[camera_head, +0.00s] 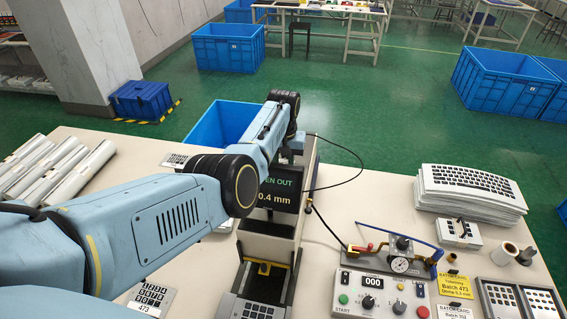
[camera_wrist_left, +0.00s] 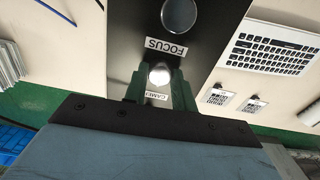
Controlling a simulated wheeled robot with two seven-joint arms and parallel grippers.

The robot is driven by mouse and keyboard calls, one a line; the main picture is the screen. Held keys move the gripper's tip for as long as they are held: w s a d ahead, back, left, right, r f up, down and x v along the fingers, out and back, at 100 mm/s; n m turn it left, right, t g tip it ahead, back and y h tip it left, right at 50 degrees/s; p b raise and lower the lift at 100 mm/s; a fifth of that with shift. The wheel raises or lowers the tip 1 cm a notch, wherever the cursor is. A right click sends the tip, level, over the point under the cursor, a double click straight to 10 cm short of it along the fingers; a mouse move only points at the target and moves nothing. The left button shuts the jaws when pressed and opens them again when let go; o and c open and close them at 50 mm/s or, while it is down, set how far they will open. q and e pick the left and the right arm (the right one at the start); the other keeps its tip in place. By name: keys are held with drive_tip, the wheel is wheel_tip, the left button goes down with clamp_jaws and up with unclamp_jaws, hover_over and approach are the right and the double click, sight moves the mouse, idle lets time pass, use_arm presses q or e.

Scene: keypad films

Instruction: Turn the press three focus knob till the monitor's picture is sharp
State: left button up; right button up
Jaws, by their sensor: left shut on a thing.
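My left gripper (camera_wrist_left: 160,82) is shut on a bright round knob (camera_wrist_left: 159,74) in the left wrist view, one green finger on each side. The knob sits on a dark panel between an upside-down FOCUS label (camera_wrist_left: 165,48) and a second label (camera_wrist_left: 156,96) that seems to read CAM3. Another round silver knob (camera_wrist_left: 179,15) stands apart on the panel. In the head view my left arm reaches over the press (camera_head: 268,246) and hides the gripper. The dark monitor (camera_head: 281,192) shows "EN OUT" and "0.4 mm", its left part covered by the arm. My right gripper is not visible.
A control box (camera_head: 381,296) with knobs and a gauge fixture (camera_head: 400,264) stand to the right of the press. A keypad sheet stack (camera_head: 470,187) lies at the far right. Rolled films (camera_head: 55,165) lie left. A black cable (camera_head: 343,183) loops beside the press.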

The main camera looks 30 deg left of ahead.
use_arm(q)
drive_tip(key=shift+n, duration=0.7)
drive_tip(key=o, duration=1)
drive_tip(key=shift+r, duration=0.1)
wheel_tip(320, 180, up, 13)
drive_tip(key=shift+r+b, duration=0.15)
drive_tip(key=shift+b, duration=0.55)
drive_tip(key=shift+a, duration=0.15)
